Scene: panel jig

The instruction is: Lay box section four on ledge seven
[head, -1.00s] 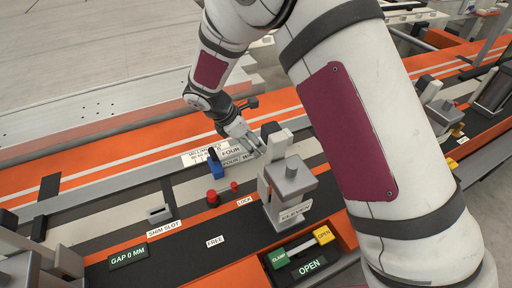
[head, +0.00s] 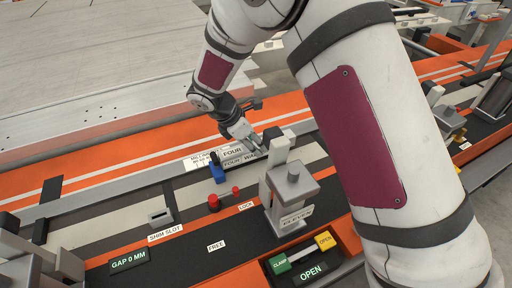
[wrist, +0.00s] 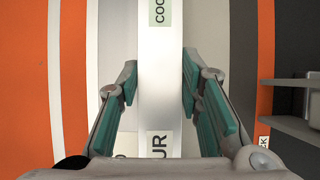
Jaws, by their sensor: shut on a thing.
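Box section four is a pale, straight bar (wrist: 161,95) running up the middle of the wrist view, with part of a label ending in "UR" on it. My gripper (wrist: 159,82) has its two green-padded fingers on either side of the bar and is shut on it. In the head view my gripper (head: 251,142) is low over the grey strip of the bench, beside labels reading "FOUR" (head: 232,153). The bar is mostly hidden there by the fingers and the post in front. I cannot make out a ledge marked seven in either view.
A grey clamp block labelled "ELEVEN" (head: 296,218) stands close in front of my gripper. A blue piece (head: 217,171) and a red button (head: 213,202) are nearby. A green and yellow clamp switch (head: 302,251) reads "OPEN". The orange bench (head: 110,157) is clear at the left.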

